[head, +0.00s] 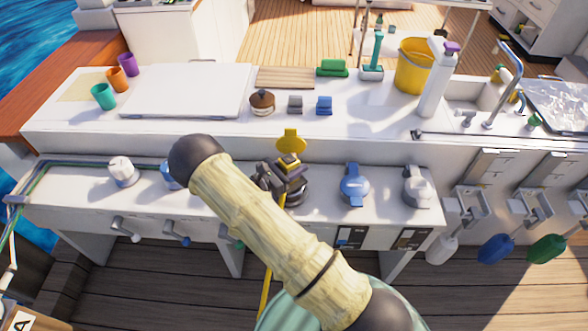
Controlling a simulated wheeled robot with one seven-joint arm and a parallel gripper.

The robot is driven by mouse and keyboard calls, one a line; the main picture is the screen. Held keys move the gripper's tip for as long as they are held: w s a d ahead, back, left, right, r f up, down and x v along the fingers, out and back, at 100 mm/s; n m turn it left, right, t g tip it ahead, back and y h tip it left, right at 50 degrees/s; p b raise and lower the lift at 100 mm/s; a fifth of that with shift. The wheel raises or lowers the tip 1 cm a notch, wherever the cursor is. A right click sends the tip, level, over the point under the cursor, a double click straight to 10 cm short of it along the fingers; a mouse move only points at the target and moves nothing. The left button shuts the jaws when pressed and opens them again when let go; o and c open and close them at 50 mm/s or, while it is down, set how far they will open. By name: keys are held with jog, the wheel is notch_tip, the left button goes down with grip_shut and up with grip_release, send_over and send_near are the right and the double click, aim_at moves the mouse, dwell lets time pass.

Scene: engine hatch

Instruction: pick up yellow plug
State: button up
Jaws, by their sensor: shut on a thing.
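My gripper (276,178) is at the middle of the lower white ledge, partly hidden behind my pale arm. It is shut on the yellow plug (288,161), of which only a small yellow part shows between the dark fingers. A yellow cable (264,292) hangs below the gripper, past the front of the ledge. A round yellow cap (291,138) stands raised just behind the gripper. A dark round socket (297,193) shows partly beside the gripper. I cannot tell whether the plug touches it.
A blue-capped socket (354,186) and a grey one (417,187) stand to the right; a white one (122,171) stands left. Blue (496,248) and green plugs (547,248) hang at right. A yellow bucket (413,66) and white bottle (437,82) stand on the upper counter.

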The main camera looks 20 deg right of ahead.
notch_tip(320, 180, up, 26)
jog(key=p, duration=0.1)
jog(key=shift+r, duration=0.1)
jog(key=shift+r, duration=0.15)
dwell(0.4)
notch_tip(320, 180, up, 7)
jog(key=p, duration=0.7)
dwell(0.9)
